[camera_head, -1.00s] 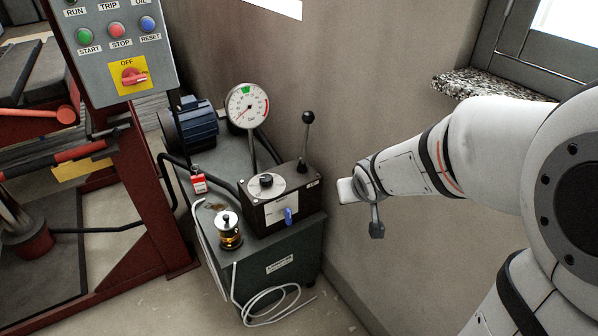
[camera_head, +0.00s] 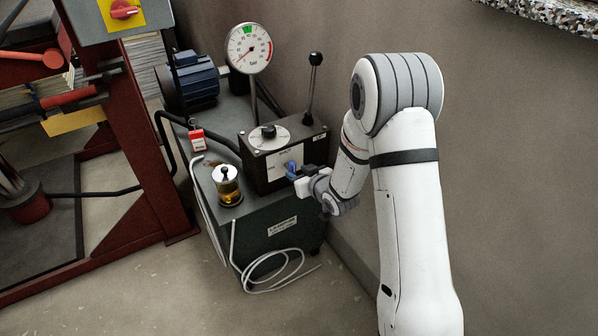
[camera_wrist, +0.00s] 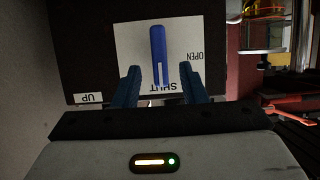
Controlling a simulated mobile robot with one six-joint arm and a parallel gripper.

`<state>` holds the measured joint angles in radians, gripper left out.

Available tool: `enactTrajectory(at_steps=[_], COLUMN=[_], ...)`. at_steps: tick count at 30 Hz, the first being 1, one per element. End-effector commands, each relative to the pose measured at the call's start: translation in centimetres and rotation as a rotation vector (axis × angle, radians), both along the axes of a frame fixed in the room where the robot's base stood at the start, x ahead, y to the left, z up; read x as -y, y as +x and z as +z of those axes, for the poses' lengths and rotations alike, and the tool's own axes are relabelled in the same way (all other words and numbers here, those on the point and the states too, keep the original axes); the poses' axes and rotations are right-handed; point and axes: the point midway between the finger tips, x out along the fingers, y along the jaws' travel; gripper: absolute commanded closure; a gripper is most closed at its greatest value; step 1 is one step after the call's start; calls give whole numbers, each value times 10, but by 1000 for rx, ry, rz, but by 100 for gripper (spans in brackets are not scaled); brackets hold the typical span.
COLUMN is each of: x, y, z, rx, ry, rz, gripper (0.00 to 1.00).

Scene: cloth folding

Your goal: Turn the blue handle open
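The blue handle (camera_head: 291,170) is on the front of the black valve box (camera_head: 262,176) on the hydraulic unit. In the wrist view the blue handle (camera_wrist: 158,55) lies over a white plate (camera_wrist: 130,50) marked OPEN and SHUT, its end by the word SHUT. My gripper (camera_head: 300,174) is at the front of the box. In the wrist view my gripper (camera_wrist: 160,85) has its two blue fingers apart, one on each side of the handle's lower end. Gaps show between fingers and handle, and I cannot tell whether either touches it.
A black-knobbed lever (camera_head: 313,85) rises from the box, with a pressure gauge (camera_head: 249,48) behind. An amber glass filler (camera_head: 227,185) stands on the green tank (camera_head: 275,238). The red press frame (camera_head: 150,150) is left; a wall is right.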

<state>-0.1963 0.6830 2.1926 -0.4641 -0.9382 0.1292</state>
Motion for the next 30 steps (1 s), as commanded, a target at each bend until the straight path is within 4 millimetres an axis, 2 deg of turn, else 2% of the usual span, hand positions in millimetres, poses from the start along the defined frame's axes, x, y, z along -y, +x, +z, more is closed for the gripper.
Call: enactTrajectory(at_steps=[3,9,19,30], x=[-11,-21,-22,-22], y=[15,32,35,35], z=[-9,-16,-18,-17], rx=[0,0,0,-1], ry=[0,-2,-3,-2], rz=[0,-1,-2,-4], gripper=[62,62,62,92])
